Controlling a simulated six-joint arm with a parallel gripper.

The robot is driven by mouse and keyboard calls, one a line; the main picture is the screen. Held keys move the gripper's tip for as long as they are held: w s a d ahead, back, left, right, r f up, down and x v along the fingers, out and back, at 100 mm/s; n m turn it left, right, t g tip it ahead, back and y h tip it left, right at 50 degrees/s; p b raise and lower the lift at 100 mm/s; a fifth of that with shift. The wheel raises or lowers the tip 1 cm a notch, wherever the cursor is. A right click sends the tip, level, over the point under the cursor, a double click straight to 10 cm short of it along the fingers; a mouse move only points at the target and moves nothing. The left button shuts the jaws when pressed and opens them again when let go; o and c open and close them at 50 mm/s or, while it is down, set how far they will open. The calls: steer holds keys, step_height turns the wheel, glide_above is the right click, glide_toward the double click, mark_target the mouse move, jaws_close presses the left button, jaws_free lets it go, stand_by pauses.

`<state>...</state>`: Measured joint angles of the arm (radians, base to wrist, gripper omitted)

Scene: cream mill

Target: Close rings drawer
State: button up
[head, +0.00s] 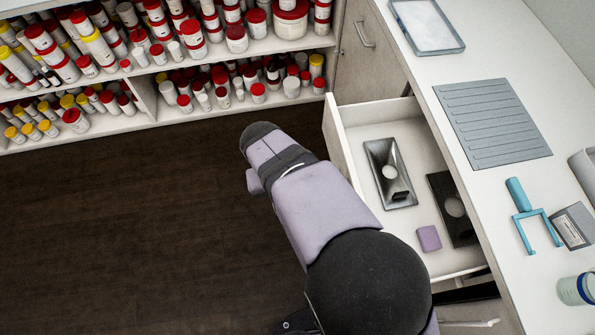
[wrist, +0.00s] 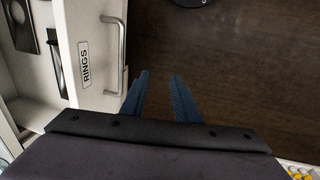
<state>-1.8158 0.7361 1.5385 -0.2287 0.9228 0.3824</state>
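The rings drawer (head: 344,148) is pulled open from the white counter in the head view. Its front panel (wrist: 91,25) shows in the wrist view, with a "RINGS" label (wrist: 84,64) and a metal bar handle (wrist: 121,45). My gripper (wrist: 160,75) is open, with two blue fingers apart and nothing between them. In the wrist view, the fingers appear just right of the handle, over the dark floor; I cannot tell the exact distance. In the head view, my arm covers part of the drawer front, and the fingers and handle are hidden.
The drawer holds two dark metal plates with round holes (head: 380,155) (head: 438,184) and a purple block (head: 429,238). On the counter are a grey ridged mat (head: 490,122), a tray (head: 427,25) and a blue forked tool (head: 519,197). Shelves of jars (head: 290,22) stand behind. The wooden floor (head: 120,230) is clear.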

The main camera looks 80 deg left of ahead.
steer(key=shift+s+d+r, duration=0.1)
steer(key=shift+s+r, duration=0.1)
steer(key=shift+r, duration=0.9)
jaws_close()
steer(key=w+a+r+n+g+b, duration=0.2)
steer(key=w+n+g+b, duration=0.4)
steer(key=n, duration=1.2)
steer(key=w+r+b, duration=0.1)
steer(key=w+b, duration=0.1)
steer(key=w, duration=0.1)
steer(key=shift+a, duration=0.35)
